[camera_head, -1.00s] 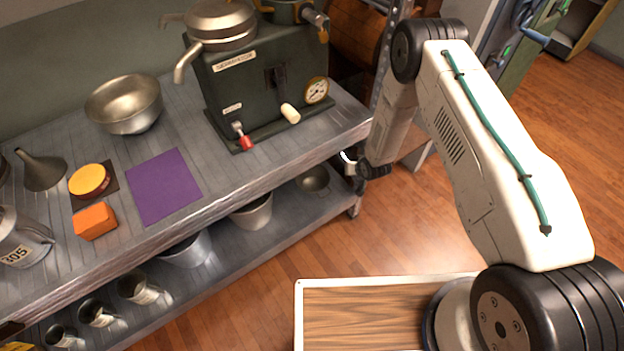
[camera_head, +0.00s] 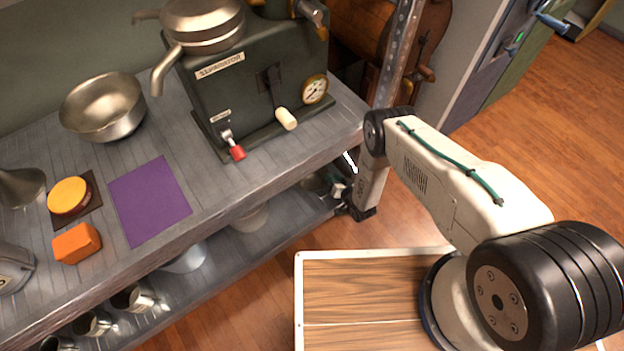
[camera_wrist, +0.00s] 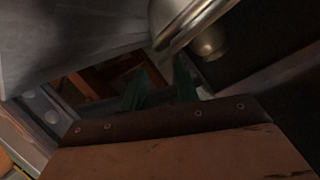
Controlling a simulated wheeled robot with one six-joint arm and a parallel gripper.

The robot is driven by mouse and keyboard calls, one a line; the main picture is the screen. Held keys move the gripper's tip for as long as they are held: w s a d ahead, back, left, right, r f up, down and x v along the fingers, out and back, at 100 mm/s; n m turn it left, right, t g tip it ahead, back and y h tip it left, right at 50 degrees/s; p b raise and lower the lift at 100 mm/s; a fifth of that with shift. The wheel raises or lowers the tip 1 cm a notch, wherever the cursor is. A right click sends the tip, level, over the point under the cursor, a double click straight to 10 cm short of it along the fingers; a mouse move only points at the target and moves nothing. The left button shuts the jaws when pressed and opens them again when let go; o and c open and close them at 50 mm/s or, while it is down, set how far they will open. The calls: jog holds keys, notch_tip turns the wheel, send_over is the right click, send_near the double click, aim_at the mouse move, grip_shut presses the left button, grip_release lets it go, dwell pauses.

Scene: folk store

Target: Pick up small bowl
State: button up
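A small metal bowl (camera_head: 313,183) sits at the right end of the lower shelf, partly hidden in the head view. My gripper (camera_head: 338,188) is just right of it at the shelf's end, tiny and hard to make out there. In the wrist view, my gripper's two green fingers (camera_wrist: 160,88) stand apart with nothing visible between them. A shiny rounded metal vessel (camera_wrist: 180,18) is beyond them at the upper right, with a smaller rounded metal part below it. I cannot tell if this is the small bowl.
The upper shelf (camera_head: 215,188) hangs over the lower one. It bears a larger metal bowl (camera_head: 103,108), a dark green machine (camera_head: 255,85), a purple mat (camera_head: 150,200) and an orange block (camera_head: 77,243). A perforated metal post (camera_head: 398,55) rises behind the arm. Open floor lies right.

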aim_at(324, 168)
jog(key=x, duration=0.3)
jog(key=shift+w+a+f, duration=0.1)
jog(key=shift+w+a, duration=0.1)
jog(key=shift+w, duration=0.15)
grip_shut()
